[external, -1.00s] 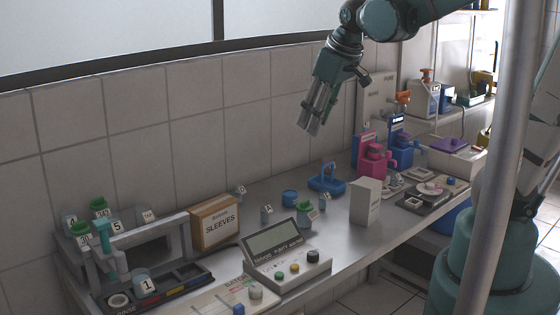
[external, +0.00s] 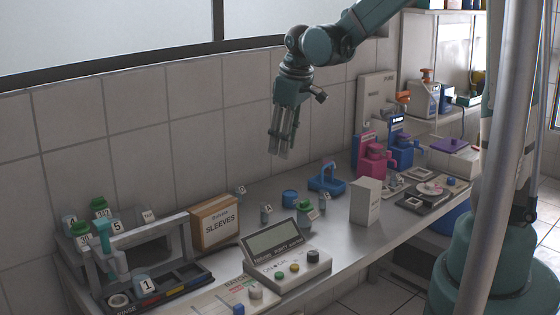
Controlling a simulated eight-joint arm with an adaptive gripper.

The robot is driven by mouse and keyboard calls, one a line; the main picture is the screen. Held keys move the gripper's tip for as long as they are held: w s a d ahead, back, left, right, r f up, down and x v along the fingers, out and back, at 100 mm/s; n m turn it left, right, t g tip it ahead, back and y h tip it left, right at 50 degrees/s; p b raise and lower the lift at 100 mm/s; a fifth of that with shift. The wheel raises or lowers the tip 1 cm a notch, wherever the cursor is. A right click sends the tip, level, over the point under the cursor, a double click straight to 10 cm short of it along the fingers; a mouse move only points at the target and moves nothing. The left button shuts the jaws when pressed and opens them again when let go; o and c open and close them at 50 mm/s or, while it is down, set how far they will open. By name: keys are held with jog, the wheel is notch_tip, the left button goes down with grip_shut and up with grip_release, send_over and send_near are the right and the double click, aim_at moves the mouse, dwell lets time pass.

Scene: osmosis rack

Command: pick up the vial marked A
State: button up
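My gripper (external: 280,152) hangs above the bench, pointing down, well above and slightly right of the vial. Its fingers look close together, but I cannot tell how far apart they are. I see nothing held between them.
The air above the bench is clear.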

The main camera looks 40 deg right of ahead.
jog(key=n+g+b, duration=0.1)
jog(key=n+g, duration=0.1)
send_over(264, 204)
notch_tip(264, 204, down, 15)
jog(key=shift+s+r, duration=0.1)
jog(key=shift+f, duration=1.35)
jog(key=shift+f, duration=0.1)
jog(key=shift+f, duration=2.5)
jog(key=c, duration=0.8)
